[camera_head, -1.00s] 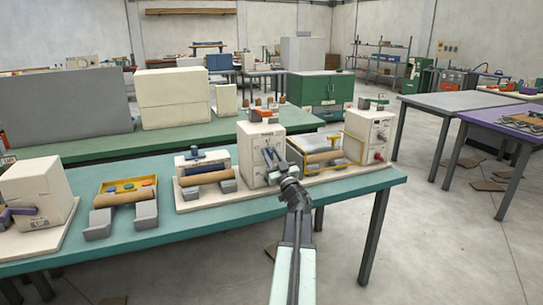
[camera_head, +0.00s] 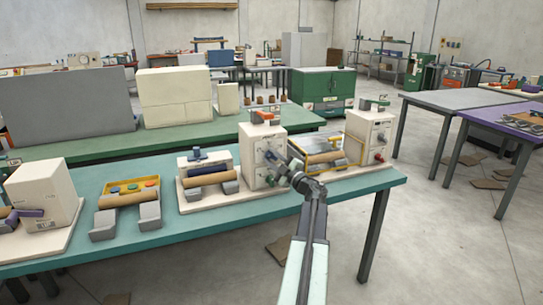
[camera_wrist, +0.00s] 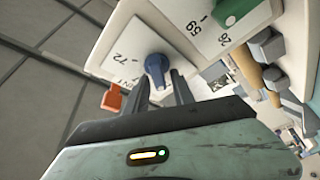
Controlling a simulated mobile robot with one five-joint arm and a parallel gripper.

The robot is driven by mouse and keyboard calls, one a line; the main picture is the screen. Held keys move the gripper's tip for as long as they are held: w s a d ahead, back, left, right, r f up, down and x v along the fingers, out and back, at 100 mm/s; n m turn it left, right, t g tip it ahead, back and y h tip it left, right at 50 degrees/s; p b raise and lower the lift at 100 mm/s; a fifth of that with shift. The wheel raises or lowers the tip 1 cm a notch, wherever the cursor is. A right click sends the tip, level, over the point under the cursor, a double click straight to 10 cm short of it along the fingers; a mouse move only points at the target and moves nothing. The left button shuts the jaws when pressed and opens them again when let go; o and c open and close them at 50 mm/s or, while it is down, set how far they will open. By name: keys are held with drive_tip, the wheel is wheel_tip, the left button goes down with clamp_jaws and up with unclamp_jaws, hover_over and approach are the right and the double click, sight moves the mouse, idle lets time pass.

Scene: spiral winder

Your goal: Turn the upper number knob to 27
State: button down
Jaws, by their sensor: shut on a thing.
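The white winder box (camera_head: 251,165) stands on the teal table with its number knobs on the front face. In the wrist view, a blue knob (camera_wrist: 157,68) sits on the white panel beside the printed number 72. It appears to be the upper knob. My gripper (camera_wrist: 162,82) is shut on the blue knob, one dark finger at each side. A green knob (camera_wrist: 232,10) with 59 and 26 printed near it is at the top right, apart from my fingers. In the head view my gripper (camera_head: 289,166) reaches the box's front and partly hides the knobs.
An orange block (camera_head: 264,117) is on top of the box. A yellow frame with a brown roll (camera_head: 324,158) and a second white box (camera_head: 369,137) stand close to the right. Another brown roll (camera_head: 207,179) lies left. The table's front edge is below my arm.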

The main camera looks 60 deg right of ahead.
drive_tip(key=shift+d+n, duration=0.1)
drive_tip(key=shift+n, duration=0.5)
drive_tip(key=c, duration=1.4)
unclamp_jaws()
drive_tip(key=shift+f, duration=0.15)
drive_tip(key=b+v, duration=0.1)
drive_tip(key=v, duration=0.6)
drive_tip(key=shift+s, duration=0.35)
